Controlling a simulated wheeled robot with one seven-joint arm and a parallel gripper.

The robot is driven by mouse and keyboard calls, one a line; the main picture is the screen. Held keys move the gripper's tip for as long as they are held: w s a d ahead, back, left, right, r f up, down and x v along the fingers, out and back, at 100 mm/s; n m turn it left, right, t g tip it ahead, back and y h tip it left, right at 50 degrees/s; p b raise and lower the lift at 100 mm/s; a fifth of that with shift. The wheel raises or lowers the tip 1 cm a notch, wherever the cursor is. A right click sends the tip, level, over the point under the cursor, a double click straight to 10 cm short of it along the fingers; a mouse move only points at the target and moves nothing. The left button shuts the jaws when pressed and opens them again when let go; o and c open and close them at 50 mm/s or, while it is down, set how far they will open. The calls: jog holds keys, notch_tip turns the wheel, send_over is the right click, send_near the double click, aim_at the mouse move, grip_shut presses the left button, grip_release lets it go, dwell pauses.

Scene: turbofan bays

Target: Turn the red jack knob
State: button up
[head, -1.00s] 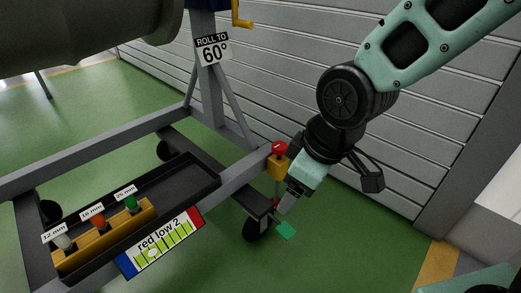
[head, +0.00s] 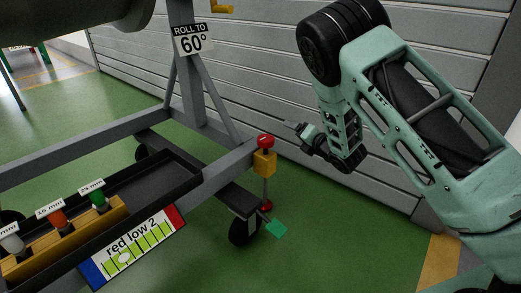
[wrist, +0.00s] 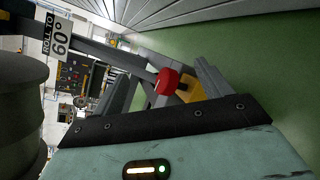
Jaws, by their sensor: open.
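The red jack knob (head: 265,141) sits on top of a yellow block (head: 264,162) on a thin upright rod at the right end of the cart's grey beam. My gripper (head: 292,125) is just right of the knob and slightly higher in the head view, apart from it, fingers pointing left. In the wrist view the red knob (wrist: 167,81) shows between the two spread fingers, with the yellow block (wrist: 190,90) behind it. The gripper is open and nothing is held. Whether a finger touches the knob cannot be told.
A black tray (head: 150,184) holds a yellow rack (head: 75,240) with several labelled tools. A "red low 2" scale plate (head: 135,245) hangs on its front. A "ROLL TO 60°" sign (head: 193,40) is on the post. A grey slatted wall (head: 260,60) stands behind the arm.

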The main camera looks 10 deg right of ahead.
aim_at(260, 139)
notch_tip(260, 139, down, 7)
jog(key=s+d+n+g+y+b, duration=0.3)
jog(key=n+y, duration=0.5)
jog(key=n, duration=0.7)
jog(key=shift+t, duration=0.5)
jog(key=b+x, duration=0.3)
jog(key=x, duration=0.3)
jog(key=b+x, duration=0.3)
jog(key=x, duration=0.2)
jog(key=b+x, duration=0.4)
jog(key=x, duration=0.2)
jog(key=shift+a+f, duration=0.1)
jog(key=shift+a, duration=0.4)
jog(key=shift+w+a, duration=0.15)
jog(key=shift+a, duration=0.1)
jog(key=shift+c, duration=0.4)
jog(key=c, duration=0.9)
